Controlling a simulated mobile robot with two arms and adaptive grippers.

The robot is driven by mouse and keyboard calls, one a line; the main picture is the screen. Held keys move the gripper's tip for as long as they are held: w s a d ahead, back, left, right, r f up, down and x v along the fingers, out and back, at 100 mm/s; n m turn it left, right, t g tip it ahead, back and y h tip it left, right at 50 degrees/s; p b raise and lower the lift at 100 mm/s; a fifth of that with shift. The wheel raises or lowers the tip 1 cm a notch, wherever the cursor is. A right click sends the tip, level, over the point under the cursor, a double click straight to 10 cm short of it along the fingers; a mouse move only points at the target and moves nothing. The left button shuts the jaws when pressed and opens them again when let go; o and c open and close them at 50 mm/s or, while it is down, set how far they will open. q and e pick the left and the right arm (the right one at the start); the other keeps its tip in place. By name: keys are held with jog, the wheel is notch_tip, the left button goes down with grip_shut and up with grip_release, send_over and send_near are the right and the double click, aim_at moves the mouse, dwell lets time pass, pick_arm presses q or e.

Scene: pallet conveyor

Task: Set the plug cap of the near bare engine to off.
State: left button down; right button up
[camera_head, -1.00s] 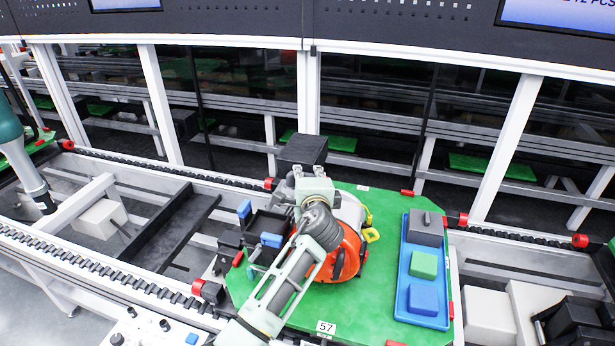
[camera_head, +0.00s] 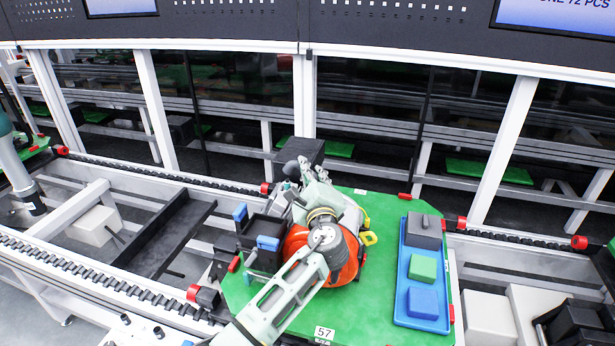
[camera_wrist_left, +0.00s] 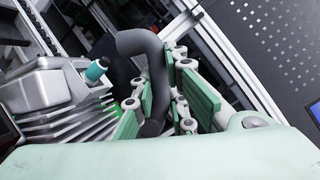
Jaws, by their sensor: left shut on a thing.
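The near engine, with an orange housing (camera_head: 352,262), stands on the green pallet (camera_head: 375,318) marked 57. My left gripper (camera_head: 303,170) is over its far side, and my arm hides much of the engine. In the left wrist view, my left gripper (camera_wrist_left: 160,103) is shut on a black curved piece (camera_wrist_left: 150,50), which looks like the plug cap. The grey finned engine head (camera_wrist_left: 50,90) is beside it at left. A teal-tipped plug-like part (camera_wrist_left: 97,71) stands on the head, apart from the black piece. My right gripper does not show.
A blue tray (camera_head: 408,310) with grey, green and blue blocks lies at the pallet's right. A black fixture with blue-topped parts (camera_head: 268,243) is left of the engine. A black box (camera_head: 305,150) stands behind the gripper. Conveyor rails (camera_head: 110,285) run along the pallet.

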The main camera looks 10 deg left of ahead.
pick_arm(q)
jog(key=shift+d+r+m, duration=0.1)
jog(key=shift+d+m, duration=0.05)
jog(key=shift+m, duration=0.15)
jog(key=c, duration=1.7)
grip_release()
jog(key=v, duration=1.2)
